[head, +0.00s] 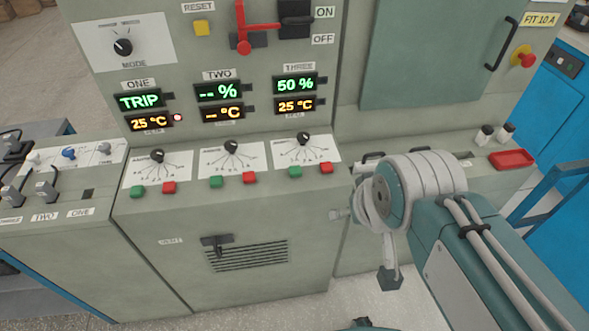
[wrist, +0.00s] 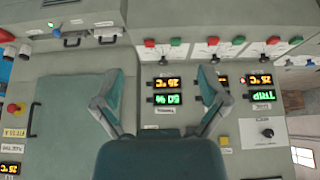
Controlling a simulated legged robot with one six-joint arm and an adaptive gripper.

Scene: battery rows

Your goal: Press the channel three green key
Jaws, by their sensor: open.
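The channel three green key (head: 296,172) is a small square button on the sloped ledge, left of its red key (head: 326,168) and below the THREE dial. In the upside-down wrist view the green key (wrist: 175,42) is beyond my fingertips, right of the red one. My gripper (wrist: 160,82) is open and empty, its two fingers spread wide and apart from the panel keys. The THREE display (head: 295,85) reads 50 %, with 25 °C below.
Channel two's green key (head: 216,182) and channel one's green key (head: 138,191) sit further left, each with a red key. Display ONE (head: 139,101) reads TRIP beside a lit red lamp. A red lever (head: 243,30), a vent handle (head: 213,243) and a red tray (head: 511,159) stand out.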

